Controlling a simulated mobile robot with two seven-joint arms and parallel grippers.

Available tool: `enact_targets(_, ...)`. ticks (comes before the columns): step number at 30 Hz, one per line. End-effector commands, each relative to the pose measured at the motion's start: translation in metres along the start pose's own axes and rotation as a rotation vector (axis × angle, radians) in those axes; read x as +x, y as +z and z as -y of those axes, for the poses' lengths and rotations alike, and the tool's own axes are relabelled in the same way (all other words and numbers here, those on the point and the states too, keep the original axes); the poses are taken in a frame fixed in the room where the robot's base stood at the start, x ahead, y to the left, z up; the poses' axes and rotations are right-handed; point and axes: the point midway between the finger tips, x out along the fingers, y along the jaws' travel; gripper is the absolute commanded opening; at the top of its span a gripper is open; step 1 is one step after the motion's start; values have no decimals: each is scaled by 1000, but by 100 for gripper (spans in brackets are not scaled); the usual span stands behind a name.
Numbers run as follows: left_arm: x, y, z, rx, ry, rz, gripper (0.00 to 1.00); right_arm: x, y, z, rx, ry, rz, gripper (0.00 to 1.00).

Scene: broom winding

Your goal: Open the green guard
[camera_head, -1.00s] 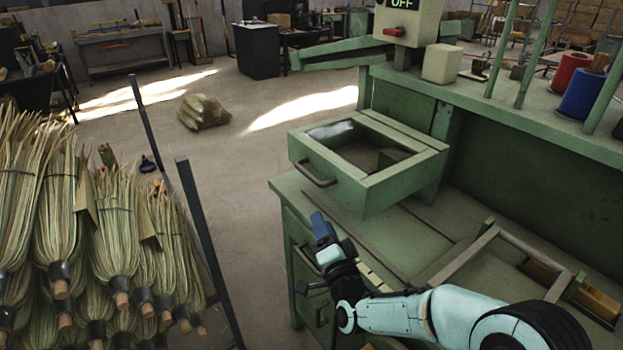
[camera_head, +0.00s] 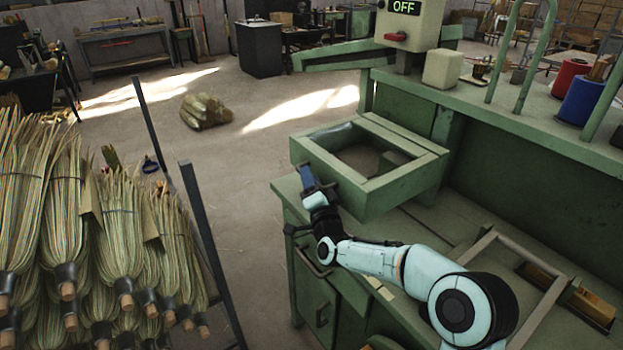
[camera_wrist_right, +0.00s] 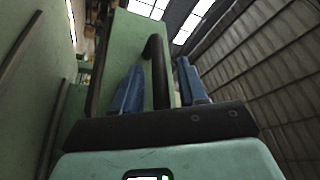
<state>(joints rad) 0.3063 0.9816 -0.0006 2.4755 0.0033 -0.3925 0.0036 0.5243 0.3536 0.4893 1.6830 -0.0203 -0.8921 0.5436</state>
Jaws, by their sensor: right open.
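The green guard (camera_head: 372,195) is a box-like green frame with an opening in its top. It stands out from the green bench, above the lower worktop. Its dark handle (camera_wrist_right: 157,70) runs between my right gripper's two blue fingers in the right wrist view, with gaps visible on both sides. My right gripper (camera_head: 307,176) is open at the guard's front left face. In the head view the gripper and wrist hide most of the handle. My left gripper is not in view.
A control box (camera_head: 408,22) reading OFF, with a red switch, stands above the bench. Red (camera_head: 568,72) and blue (camera_head: 582,98) spools sit on the upper shelf. Several brooms (camera_head: 105,235) fill a rack at left. Floor between rack and bench is clear.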

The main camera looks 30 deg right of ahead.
Motion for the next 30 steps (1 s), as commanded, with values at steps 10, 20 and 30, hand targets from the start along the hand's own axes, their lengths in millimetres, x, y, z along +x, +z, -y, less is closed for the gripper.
enact_targets(10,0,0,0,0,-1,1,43,2,0,0,-1,-1,0,29)
enact_targets(20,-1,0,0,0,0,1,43,2,-1,2,3,1,-1,0)
enact_targets(30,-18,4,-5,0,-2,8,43,11,-22,41,115,43,-2,0)
